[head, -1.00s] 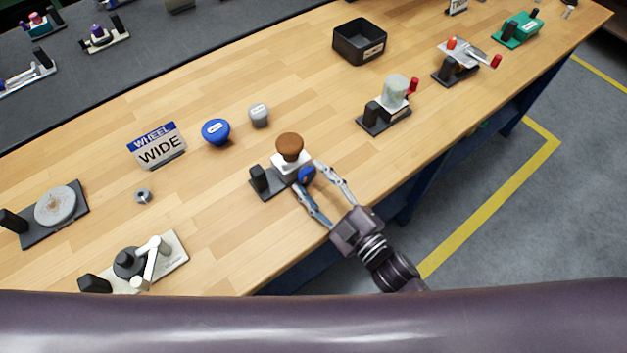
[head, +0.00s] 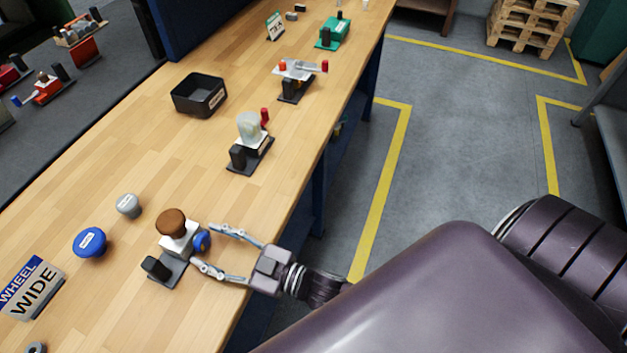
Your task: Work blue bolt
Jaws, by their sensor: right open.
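The blue bolt (head: 202,241) sticks out of the right side of a white block with a brown knob (head: 171,222) on top. The block stands on a dark base with a black post (head: 157,267) at the bench's front edge. My right gripper (head: 205,246) is open, its two fingers apart on either side of the blue bolt. I cannot tell whether either finger touches it. My left gripper is not in view.
A device with a pale knob (head: 249,128) and a black bin (head: 199,95) stand farther back. Bare bench separates them.

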